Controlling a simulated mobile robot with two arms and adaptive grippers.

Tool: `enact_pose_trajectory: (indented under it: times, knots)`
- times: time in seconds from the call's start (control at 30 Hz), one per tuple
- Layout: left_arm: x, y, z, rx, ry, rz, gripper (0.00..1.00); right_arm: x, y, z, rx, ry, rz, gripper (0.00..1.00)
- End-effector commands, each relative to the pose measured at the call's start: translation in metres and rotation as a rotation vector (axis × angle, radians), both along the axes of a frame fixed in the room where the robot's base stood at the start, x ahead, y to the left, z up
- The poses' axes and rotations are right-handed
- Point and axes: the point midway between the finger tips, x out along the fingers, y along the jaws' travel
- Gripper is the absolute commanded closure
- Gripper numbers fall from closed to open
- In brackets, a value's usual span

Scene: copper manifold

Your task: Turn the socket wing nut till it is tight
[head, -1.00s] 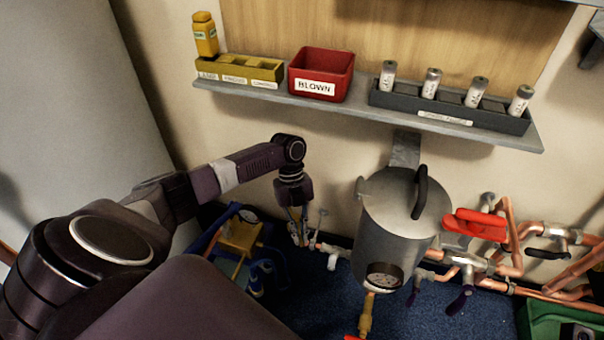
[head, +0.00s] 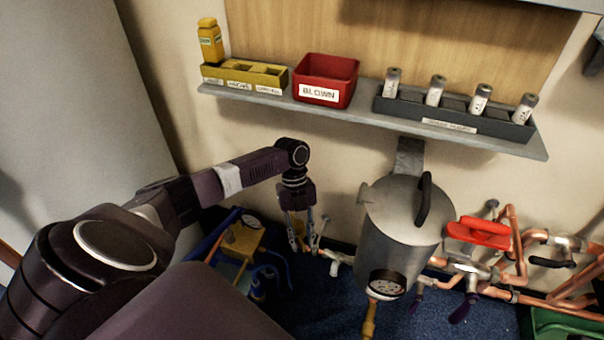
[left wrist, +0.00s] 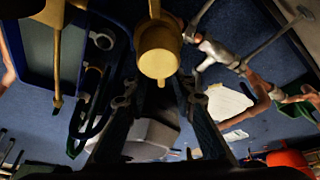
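My left gripper (head: 302,246) hangs low beside the left end of the pipework in the head view. In the left wrist view its two fingers (left wrist: 158,103) stand apart, with nothing gripped between the tips. A brass-coloured round piece with a stem (left wrist: 158,48), perhaps the socket wing nut, lies just beyond the tips, roughly in line with the gap. In the head view a yellowish bit (head: 299,228) shows between the fingers, mostly hidden by them. I cannot make out its wings or whether a finger touches it. My right gripper is out of view.
A grey metal pot with a gauge (head: 400,235) stands right of the gripper. Copper pipes with a red-handled valve (head: 478,232) run further right. A yellow and blue device (head: 240,245) is close on the left. A shelf (head: 365,118) with bins is above.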

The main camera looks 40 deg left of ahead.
Motion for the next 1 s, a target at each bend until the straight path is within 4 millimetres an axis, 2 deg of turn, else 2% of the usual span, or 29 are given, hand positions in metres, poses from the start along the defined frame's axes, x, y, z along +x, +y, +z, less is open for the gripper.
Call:
enact_pose_trajectory:
  times: [0.17,0.4,0.53,0.7,1.0]
  knots:
    - [0.008,0.009,0.025,0.001,-0.005,0.002,0.76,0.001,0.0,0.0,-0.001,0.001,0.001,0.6]
    - [0.02,0.025,0.073,0.001,-0.006,0.002,0.76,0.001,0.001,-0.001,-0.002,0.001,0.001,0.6]
    - [0.024,0.032,0.093,0.001,-0.004,0.001,0.76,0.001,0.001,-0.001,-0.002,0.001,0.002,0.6]
    - [0.026,0.036,0.106,0.0,-0.002,-0.001,0.76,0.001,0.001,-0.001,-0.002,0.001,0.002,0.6]
    - [0.027,0.037,0.109,-0.001,-0.001,-0.001,0.76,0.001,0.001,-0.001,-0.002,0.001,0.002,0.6]
